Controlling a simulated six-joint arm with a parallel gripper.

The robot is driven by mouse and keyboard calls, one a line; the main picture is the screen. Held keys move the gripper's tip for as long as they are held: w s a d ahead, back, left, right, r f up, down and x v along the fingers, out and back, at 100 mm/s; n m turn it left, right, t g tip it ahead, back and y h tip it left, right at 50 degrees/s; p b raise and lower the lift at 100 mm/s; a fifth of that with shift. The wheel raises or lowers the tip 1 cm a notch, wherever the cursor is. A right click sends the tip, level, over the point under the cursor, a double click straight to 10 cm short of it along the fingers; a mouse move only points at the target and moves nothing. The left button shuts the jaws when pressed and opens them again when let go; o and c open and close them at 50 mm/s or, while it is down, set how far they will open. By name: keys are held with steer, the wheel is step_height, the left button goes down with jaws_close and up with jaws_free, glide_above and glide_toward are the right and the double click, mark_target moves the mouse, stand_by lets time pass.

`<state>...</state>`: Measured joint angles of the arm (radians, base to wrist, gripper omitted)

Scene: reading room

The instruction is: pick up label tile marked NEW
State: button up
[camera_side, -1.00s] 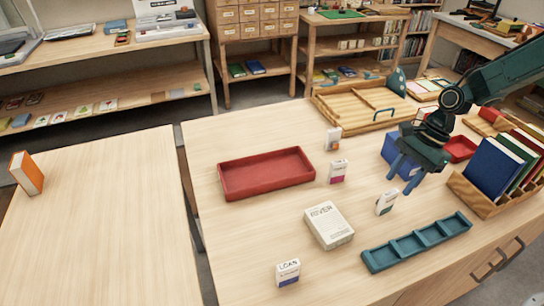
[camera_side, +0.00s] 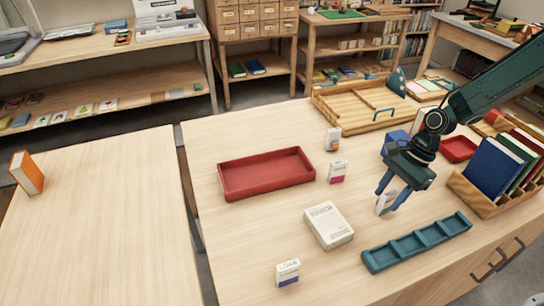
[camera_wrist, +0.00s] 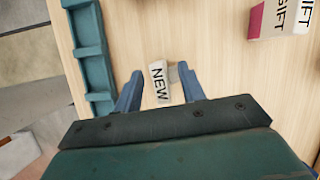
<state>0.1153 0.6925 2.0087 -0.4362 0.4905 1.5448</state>
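The label tile marked NEW (camera_wrist: 158,84) shows in the wrist view between the two blue fingers of my gripper (camera_wrist: 160,70). The fingers are spread, with a gap at the left of the tile; the right finger is close to its grey side face. In the side view the white tile (camera_side: 384,205) stands upright on the table, partly hidden by my gripper (camera_side: 388,200), whose fingers come down around or just above it. I cannot tell how far they reach down beside it.
A teal divided tray (camera_side: 418,243) lies close in front. A white box (camera_side: 328,225), LOAN tile (camera_side: 288,272), pink-banded tile (camera_side: 338,171) and orange-marked tile (camera_side: 333,138) stand leftward, with a red tray (camera_side: 266,173). A wooden rack of books (camera_side: 485,205) is at right.

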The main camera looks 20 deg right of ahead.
mark_target(391, 193)
jaws_close()
steer(key=shift+r, duration=0.15)
step_height(391, 193, up, 20)
stand_by(0.8)
stand_by(0.5)
